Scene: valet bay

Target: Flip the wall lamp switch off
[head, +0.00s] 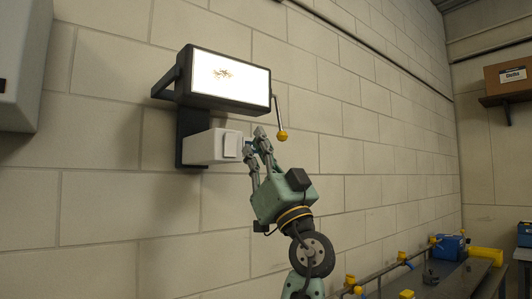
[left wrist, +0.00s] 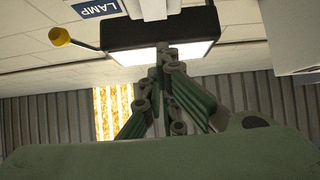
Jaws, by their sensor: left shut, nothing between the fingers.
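The wall lamp (head: 228,82) has a bright, lit panel in a dark frame on the block wall; it also shows in the left wrist view (left wrist: 150,30). Below it a white box (head: 206,147) carries a pale raised plate (head: 230,145) on its right end. A thin lever with a yellow knob (head: 282,135) hangs at the lamp's right; the knob shows in the left wrist view (left wrist: 60,36). My left gripper (head: 257,133) is shut and empty, just right of the plate and left of the knob. I cannot tell if it touches either. My right gripper is out of view.
A blue sign reading LAMP (left wrist: 97,8) shows in the left wrist view. A grey cabinet (head: 22,65) is on the wall at left. A bench (head: 455,280) with a blue box (head: 449,247) stands at lower right. A cardboard box (head: 508,75) sits on a shelf.

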